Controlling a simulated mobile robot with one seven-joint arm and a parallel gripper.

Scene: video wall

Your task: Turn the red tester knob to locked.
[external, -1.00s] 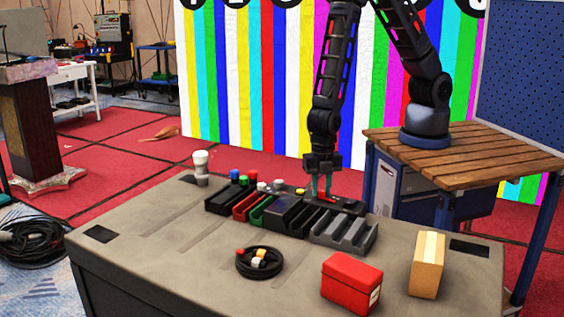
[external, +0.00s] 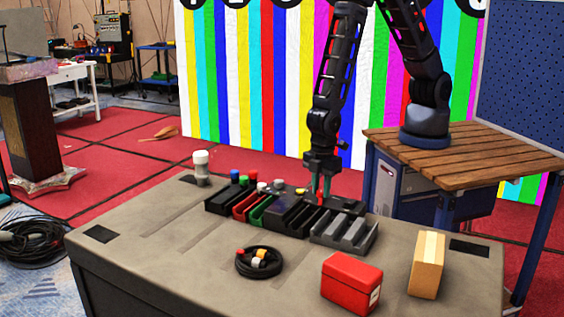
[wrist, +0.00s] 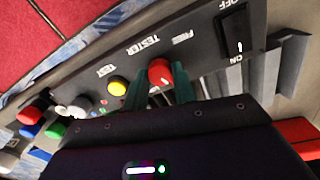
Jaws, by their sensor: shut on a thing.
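The red tester knob (wrist: 160,71) sits on the dark tester panel (wrist: 205,50) in the wrist view, with a pale mark on its lower right part. My gripper (wrist: 159,90) has its green fingers on either side of the knob and is shut on it. In the external view my gripper (external: 321,188) reaches down to the back of the table, and its fingers largely hide the knob. Upside-down lettering reads TESTER and TEST, with another word beside the knob that looks like FREE.
A yellow button (wrist: 118,86) is left of the knob, and an ON switch (wrist: 236,32) is right of it. A grey rack (external: 343,232), red box (external: 351,284) and tan box (external: 427,264) stand nearer the front.

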